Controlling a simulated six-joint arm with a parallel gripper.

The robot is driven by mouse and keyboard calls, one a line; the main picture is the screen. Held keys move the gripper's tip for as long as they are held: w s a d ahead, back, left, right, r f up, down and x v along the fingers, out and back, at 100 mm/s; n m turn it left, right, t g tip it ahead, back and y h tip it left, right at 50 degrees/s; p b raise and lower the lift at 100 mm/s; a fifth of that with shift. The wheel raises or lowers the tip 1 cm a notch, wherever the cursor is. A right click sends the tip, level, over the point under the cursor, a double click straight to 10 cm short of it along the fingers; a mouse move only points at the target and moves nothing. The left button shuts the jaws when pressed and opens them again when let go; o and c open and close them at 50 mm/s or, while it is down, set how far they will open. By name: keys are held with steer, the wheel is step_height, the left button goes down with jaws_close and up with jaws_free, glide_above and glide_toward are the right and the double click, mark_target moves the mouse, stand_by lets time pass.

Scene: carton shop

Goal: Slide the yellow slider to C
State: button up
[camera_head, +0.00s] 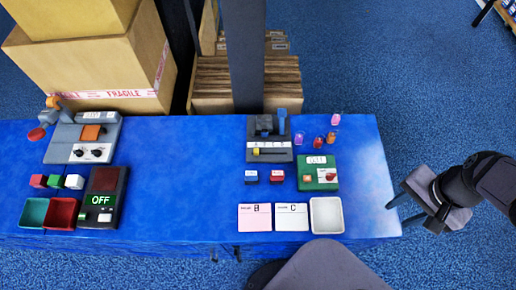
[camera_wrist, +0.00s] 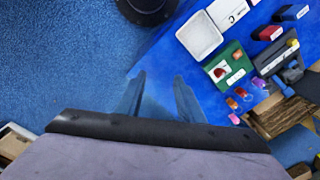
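The yellow slider (camera_head: 256,151) sits toward the left of its slot on the front of a dark grey panel (camera_head: 283,157). Any letters along the slot are too small to read. Blue and dark levers rise from the panel's back. In the wrist view the yellow slider (camera_wrist: 293,43) is a small spot on the panel at the right. My gripper (camera_head: 403,212) is off the table's right edge, far right and in front of the slider. In the wrist view my gripper (camera_wrist: 160,97) has two blue fingers apart with nothing between them.
Red and blue blocks (camera_head: 264,177) sit before the panel. Cards marked B (camera_head: 255,225) and C (camera_head: 291,224) lie in front.

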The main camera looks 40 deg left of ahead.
steer(key=w+a+f+m+b, duration=0.1)
steer(key=w+a, duration=0.1)
steer(key=a, duration=0.3)
steer(key=w+a+f+m+b, duration=0.1)
steer(key=w+a+f, duration=0.1)
steer(key=a, duration=0.3)
steer(key=m+g+y+b, duration=0.3)
steer(key=m, duration=0.3)
glide_toward(256, 151)
steer(key=shift+p+x, duration=0.7)
steer(key=shift+x, duration=3.35)
steer(key=shift+w, duration=0.1)
